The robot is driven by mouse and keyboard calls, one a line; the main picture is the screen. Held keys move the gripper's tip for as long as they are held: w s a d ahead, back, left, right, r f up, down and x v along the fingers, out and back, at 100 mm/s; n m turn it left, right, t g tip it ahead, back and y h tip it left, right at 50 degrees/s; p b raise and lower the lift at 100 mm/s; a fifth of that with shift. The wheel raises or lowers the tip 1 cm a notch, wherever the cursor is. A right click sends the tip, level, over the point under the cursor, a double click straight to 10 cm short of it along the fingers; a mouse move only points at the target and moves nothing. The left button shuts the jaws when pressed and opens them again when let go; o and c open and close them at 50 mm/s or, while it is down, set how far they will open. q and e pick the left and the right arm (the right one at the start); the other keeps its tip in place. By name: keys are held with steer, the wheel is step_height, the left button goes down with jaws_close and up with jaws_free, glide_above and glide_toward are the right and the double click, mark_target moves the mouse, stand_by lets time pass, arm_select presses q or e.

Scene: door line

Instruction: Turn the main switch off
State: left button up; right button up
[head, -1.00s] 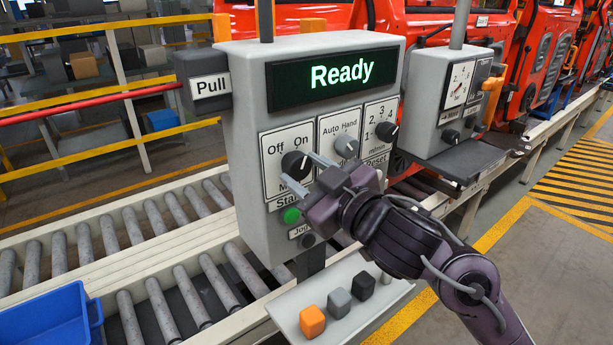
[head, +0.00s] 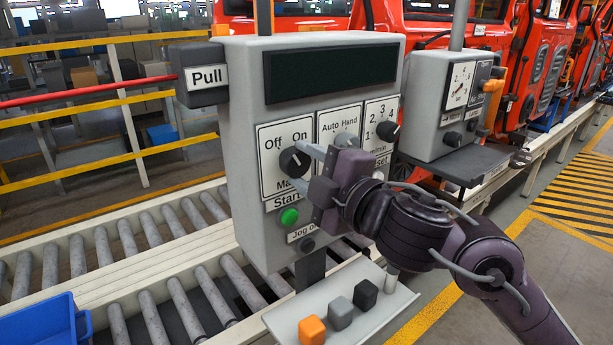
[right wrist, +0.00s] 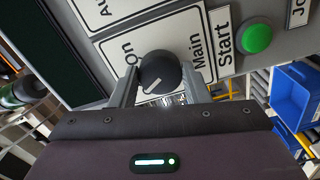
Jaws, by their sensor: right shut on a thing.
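The main switch is a round black knob (head: 293,161) under the words Off and On, at the left of the grey control box (head: 240,150). My right gripper (head: 300,167) reaches it from the right and is shut on it. In the right wrist view the knob (right wrist: 160,72) sits between the two fingers of my right gripper (right wrist: 160,84). Its white mark points down-left there, towards the Off side; the Off label is hidden in that view. The display (head: 330,75) on the box is dark. My left gripper is not in view.
A green Start button (head: 289,216) sits just below the switch, and another black knob (head: 388,131) to the right. A tray (head: 385,312) with orange, grey and black blocks is below. A roller conveyor (head: 130,262) runs behind, with a blue bin (head: 40,322) at left.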

steer(key=shift+n+b, duration=0.65)
steer(key=shift+n, duration=0.85)
steer(key=o, duration=1)
steer(key=shift+c, duration=0.2)
steer(key=v, duration=0.8)
steer(key=shift+b, duration=0.3)
steer(key=shift+w+a, duration=0.1)
